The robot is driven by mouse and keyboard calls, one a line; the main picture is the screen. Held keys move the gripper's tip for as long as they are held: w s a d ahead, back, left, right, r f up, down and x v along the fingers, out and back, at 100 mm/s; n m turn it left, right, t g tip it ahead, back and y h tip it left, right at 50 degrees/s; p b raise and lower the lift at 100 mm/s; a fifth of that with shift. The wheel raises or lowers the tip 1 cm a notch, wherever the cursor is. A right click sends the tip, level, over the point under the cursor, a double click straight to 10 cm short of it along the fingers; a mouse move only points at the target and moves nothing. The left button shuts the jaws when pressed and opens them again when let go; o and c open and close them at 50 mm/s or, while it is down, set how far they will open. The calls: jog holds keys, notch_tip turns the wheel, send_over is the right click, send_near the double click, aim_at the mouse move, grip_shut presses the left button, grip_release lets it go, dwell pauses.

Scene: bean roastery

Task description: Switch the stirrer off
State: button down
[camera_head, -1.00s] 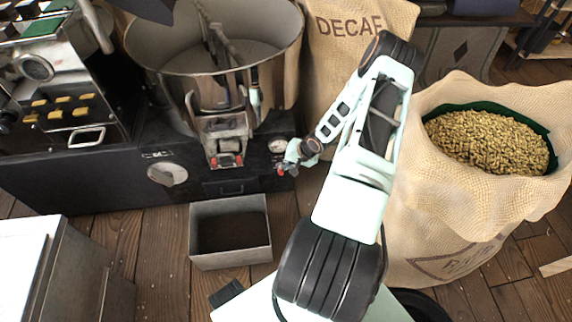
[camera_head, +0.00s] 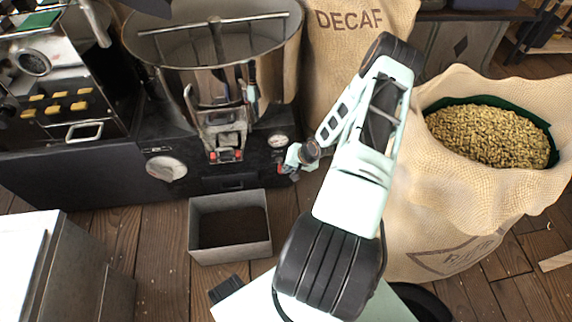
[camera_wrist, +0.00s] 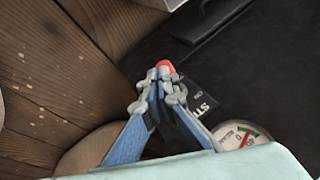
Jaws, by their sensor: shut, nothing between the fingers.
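My gripper (camera_head: 291,161) is shut and empty at the right front of the dark machine (camera_head: 225,178), just below the round gauge. In the wrist view the closed fingertips (camera_wrist: 160,82) are right by a small red-tipped part (camera_wrist: 165,65), perhaps the stirrer switch; contact cannot be told. A dark label plate (camera_wrist: 203,97) beginning "STI" lies just right of the fingers, partly covered. The gauge (camera_wrist: 238,136) shows at lower right. The steel drum (camera_head: 176,98) on the machine has stirrer bars (camera_head: 218,45) inside. The switch's position is not clear.
A metal bin (camera_head: 229,253) stands on the floor before the machine. An open sack of beans (camera_head: 450,205) is right of my arm, and a DECAF sack (camera_head: 340,55) is behind it. A dial (camera_head: 166,168) sits on the machine's left front.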

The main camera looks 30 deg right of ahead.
jog(key=shift+s+a+f, duration=0.1)
jog(key=shift+s+f, duration=0.1)
jog(key=shift+f, duration=0.25)
jog(key=shift+r, duration=0.1)
jog(key=shift+r+p, duration=0.4)
jog(key=shift+r, duration=0.3)
jog(key=shift+r, duration=0.1)
